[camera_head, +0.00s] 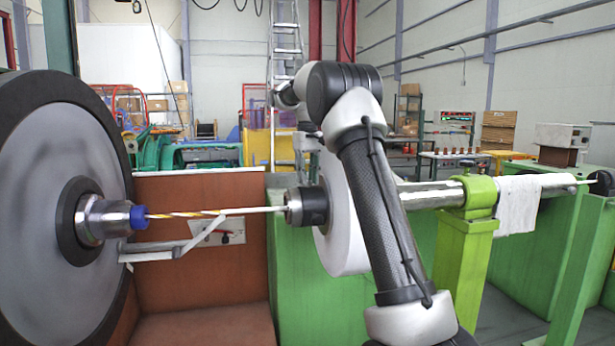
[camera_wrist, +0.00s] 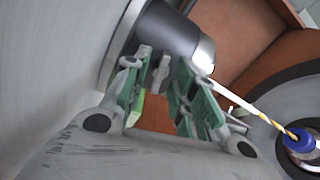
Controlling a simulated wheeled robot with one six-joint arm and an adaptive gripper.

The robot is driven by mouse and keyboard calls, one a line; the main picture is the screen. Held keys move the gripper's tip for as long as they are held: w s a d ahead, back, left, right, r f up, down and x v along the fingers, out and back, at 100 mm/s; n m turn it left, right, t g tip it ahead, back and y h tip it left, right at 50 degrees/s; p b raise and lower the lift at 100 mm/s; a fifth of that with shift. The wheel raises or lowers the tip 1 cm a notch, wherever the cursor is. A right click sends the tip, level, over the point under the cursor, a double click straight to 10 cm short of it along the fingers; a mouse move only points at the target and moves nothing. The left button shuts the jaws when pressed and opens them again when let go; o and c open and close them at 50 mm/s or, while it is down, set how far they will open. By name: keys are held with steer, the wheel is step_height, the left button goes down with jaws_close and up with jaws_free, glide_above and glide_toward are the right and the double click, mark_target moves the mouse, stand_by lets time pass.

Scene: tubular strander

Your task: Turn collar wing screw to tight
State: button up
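The collar is a dark cylinder with a bright metal nose (camera_head: 308,206) on the shaft line, in front of a white disc. It also shows at the top of the wrist view (camera_wrist: 168,30). A small grey piece (camera_wrist: 160,74), which looks like the wing screw, stands out from the collar's side. My gripper (camera_wrist: 163,72) is open, with its green-padded fingers on either side of this piece. A gap shows on both sides; I cannot tell whether either finger touches it. In the head view my gripper is hidden behind my arm and the machine.
A yellow-striped rod (camera_head: 190,214) runs from the collar to a blue nozzle (camera_head: 137,217) on a large wheel (camera_head: 50,150). The white disc (camera_head: 345,225) is close behind the collar. A green stand (camera_head: 463,260) carries the shaft, with a white cloth (camera_head: 518,205) hanging on it.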

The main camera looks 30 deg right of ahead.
jaws_close()
steer(key=m, duration=0.3)
steer(key=shift+o, duration=1.1)
jaws_free()
steer(key=shift+r, duration=0.15)
